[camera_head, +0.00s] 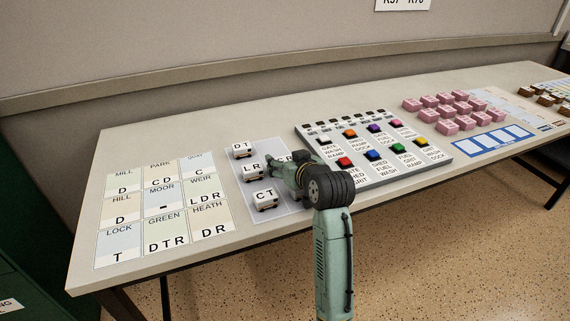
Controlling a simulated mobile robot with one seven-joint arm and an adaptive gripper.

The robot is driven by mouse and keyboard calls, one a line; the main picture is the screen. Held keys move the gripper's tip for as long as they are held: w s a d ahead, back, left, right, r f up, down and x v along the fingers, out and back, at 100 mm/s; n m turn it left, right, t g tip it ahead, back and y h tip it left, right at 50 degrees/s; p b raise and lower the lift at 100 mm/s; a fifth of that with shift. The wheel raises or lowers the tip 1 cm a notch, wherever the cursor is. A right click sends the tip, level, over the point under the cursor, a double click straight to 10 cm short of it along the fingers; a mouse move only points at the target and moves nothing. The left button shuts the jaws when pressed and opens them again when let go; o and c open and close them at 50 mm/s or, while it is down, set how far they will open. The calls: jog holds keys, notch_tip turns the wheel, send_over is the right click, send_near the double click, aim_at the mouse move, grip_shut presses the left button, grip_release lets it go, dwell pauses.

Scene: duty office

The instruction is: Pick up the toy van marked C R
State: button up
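The toy van marked C R (283,158) is mostly hidden behind my arm; only its lettering and a little of its top edge show on the grey mat (287,214). My gripper (287,183) is low over the right part of this mat, beside or over that van. Its fingers are too small and covered to tell whether they are open or shut. Other white vans stand left of it: D T (242,153) at the back, L R (252,173) in the middle and C T (266,201) at the front.
A grid of lettered place cards (163,205) lies at the left of the table (118,150). A panel of coloured buttons (372,146) stands close to the right of my gripper. Pink blocks (449,127) and a blue-and-white card (493,138) lie further right. A wall runs behind.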

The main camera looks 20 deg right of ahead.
jog(key=c, duration=1)
jog(key=shift+r, duration=0.1)
